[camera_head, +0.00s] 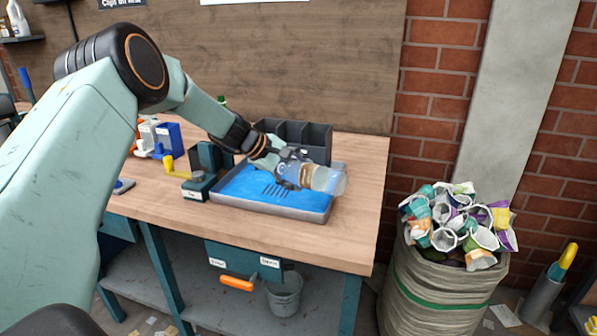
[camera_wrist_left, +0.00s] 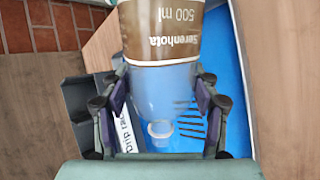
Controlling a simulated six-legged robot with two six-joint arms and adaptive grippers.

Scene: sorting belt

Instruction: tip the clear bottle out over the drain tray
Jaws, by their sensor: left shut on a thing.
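My left gripper (camera_head: 291,172) is shut on the clear bottle (camera_head: 331,181), above the right part of the drain tray (camera_head: 262,208). The tray has a grey rim, a blue floor and dark drain slots. In the left wrist view, the fingers (camera_wrist_left: 161,95) stand on both sides of the bottle (camera_wrist_left: 160,85). It has a brown 500 ml label, and its lettering is upside down. The narrow mouth points toward the slots on the blue floor (camera_wrist_left: 227,75). The bottle is tilted, wide end to the right in the head view. I cannot make out flowing liquid. My right gripper is not in view.
A dark divided rack (camera_head: 318,142) stands behind the tray. A teal device (camera_head: 198,188) and a blue bin (camera_head: 168,138) stand to its left. A full waste bag (camera_head: 436,285) stands right of the bench. The bench top (camera_head: 360,175) is bare at right.

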